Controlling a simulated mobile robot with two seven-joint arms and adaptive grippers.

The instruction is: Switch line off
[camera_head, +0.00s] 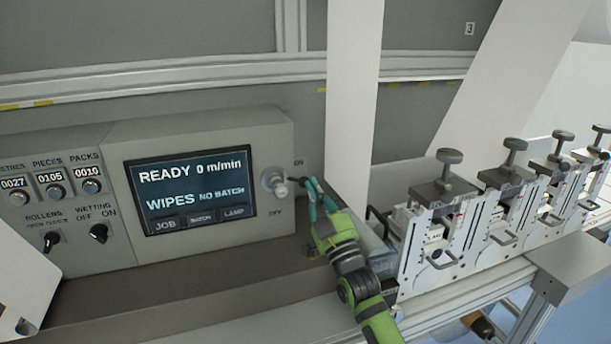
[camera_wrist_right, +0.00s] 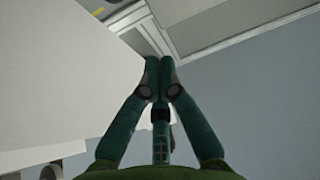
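The line switch (camera_head: 274,181) is a pale rotary knob on the right end of the grey control panel, with ON printed above right and OFF below. Its handle points to the lower right, towards OFF. The panel screen (camera_head: 190,190) reads READY 0 m/min, WIPES NO BATCH. My right gripper (camera_head: 311,190), with teal fingers on a green arm, is just right of the switch; a small gap seems to lie between them. In the right wrist view its fingertips (camera_wrist_right: 160,65) meet with nothing between them. The switch does not show there. My left gripper is not in view.
White web sheets (camera_head: 352,90) run down behind my right gripper. A row of clamp units with knobs (camera_head: 450,156) stands to the right. The rollers knob (camera_head: 51,241) and wetting knob (camera_head: 99,233) are on the left panel. A bare ledge (camera_head: 180,290) runs below the screen.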

